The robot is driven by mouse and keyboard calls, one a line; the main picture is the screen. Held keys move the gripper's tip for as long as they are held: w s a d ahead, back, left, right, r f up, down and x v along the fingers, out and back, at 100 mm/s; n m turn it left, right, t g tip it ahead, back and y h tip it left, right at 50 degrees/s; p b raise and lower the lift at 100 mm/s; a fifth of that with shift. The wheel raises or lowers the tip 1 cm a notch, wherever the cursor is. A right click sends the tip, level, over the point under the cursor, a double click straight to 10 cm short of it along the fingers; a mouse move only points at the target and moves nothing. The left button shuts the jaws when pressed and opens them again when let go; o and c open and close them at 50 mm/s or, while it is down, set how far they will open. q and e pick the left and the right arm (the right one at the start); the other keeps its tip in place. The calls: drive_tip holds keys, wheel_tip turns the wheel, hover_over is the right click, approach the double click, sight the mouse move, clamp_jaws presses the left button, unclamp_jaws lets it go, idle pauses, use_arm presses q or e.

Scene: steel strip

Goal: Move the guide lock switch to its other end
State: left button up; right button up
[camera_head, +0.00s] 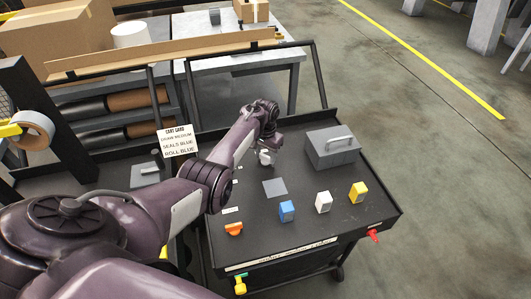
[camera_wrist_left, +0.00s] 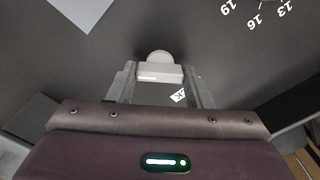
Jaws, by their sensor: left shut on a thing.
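The guide lock switch shows as a pale grey knob (camera_wrist_left: 160,72) with a rounded top between my left fingertips in the left wrist view. In the head view a pale knob (camera_head: 265,158) shows under my left gripper (camera_head: 267,150), on the black cart top. In the left wrist view my left gripper (camera_wrist_left: 160,86) is shut on this knob. A white label ending in K lies just behind it, and the rest of that label is hidden. Which end of its travel the switch stands at cannot be told. My right gripper is not in view.
Blue (camera_head: 287,211), white (camera_head: 323,202) and yellow (camera_head: 358,192) blocks and an orange item (camera_head: 234,229) stand along the front. A grey square (camera_head: 274,188) lies between. A sign (camera_head: 178,141) stands left.

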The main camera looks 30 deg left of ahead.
sight(266, 156)
use_arm(q)
drive_tip(key=shift+m, duration=2.2)
drive_tip(key=o, duration=1)
drive_tip(key=shift+r, duration=0.1)
drive_tip(key=shift+r, duration=0.35)
wheel_tip(266, 156, up, 7)
drive_tip(key=shift+p, duration=0.5)
drive_tip(key=shift+f, duration=0.1)
